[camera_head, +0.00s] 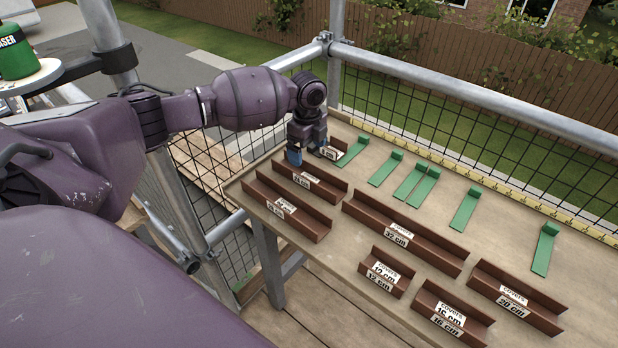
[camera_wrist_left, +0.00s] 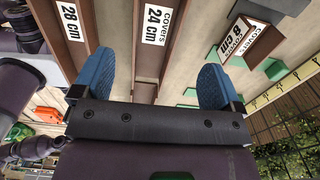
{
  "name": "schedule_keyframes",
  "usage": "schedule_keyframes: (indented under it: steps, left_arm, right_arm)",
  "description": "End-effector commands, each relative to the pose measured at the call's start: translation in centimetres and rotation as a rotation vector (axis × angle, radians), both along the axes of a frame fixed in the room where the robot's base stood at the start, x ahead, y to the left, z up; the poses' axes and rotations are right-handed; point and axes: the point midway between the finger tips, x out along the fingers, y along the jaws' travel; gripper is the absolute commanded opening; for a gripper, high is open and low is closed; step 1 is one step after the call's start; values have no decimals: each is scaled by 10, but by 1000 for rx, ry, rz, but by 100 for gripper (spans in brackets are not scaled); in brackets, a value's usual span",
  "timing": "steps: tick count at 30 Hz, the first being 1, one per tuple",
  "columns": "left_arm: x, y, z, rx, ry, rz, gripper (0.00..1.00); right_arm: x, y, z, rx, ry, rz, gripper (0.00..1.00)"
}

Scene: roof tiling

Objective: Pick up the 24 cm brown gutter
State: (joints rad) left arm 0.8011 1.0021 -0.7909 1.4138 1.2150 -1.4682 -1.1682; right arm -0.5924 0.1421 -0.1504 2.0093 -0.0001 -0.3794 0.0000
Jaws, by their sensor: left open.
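The brown 24 cm gutter (camera_head: 314,187) lies on the wooden table, with a white label. In the left wrist view the 24 cm gutter (camera_wrist_left: 150,65) runs away from me between the fingers. My left gripper (camera_head: 308,152) is over the far left part of the table, near the 24 cm gutter's left end. It is open and empty; its blue fingertips (camera_wrist_left: 157,80) are apart on either side of the gutter in the wrist view. I cannot tell its exact height above the gutter. My right gripper is not in view.
The 28 cm gutter (camera_head: 288,210) lies just in front, and a short 8 cm gutter (camera_wrist_left: 253,40) is beside the gripper. The 32 cm (camera_head: 405,235), 12 cm, 16 cm and 20 cm gutters lie right. Green brackets (camera_head: 421,188) line the back; a metal rail (camera_head: 470,92) stands behind.

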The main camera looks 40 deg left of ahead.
Motion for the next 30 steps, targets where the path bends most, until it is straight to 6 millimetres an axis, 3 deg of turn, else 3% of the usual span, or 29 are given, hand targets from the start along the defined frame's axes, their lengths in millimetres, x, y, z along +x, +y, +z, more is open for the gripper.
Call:
schedule_keyframes:
  steps: [3, 11, 19, 27, 30]
  left_arm:
    - [0, -1, -17, 0, 2, 0, 92]
    - [-3, -2, -32, 0, 0, 0, 92]
    - [-6, -6, -69, -1, 1, 1, 92]
    - [-6, -6, -72, 0, -1, 1, 92]
    - [-6, -6, -72, 0, -1, 1, 79]
  right_arm:
    - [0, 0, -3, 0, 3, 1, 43]
    - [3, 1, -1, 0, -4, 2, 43]
    - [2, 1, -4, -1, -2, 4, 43]
    - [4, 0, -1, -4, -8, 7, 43]
    - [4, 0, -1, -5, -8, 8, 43]
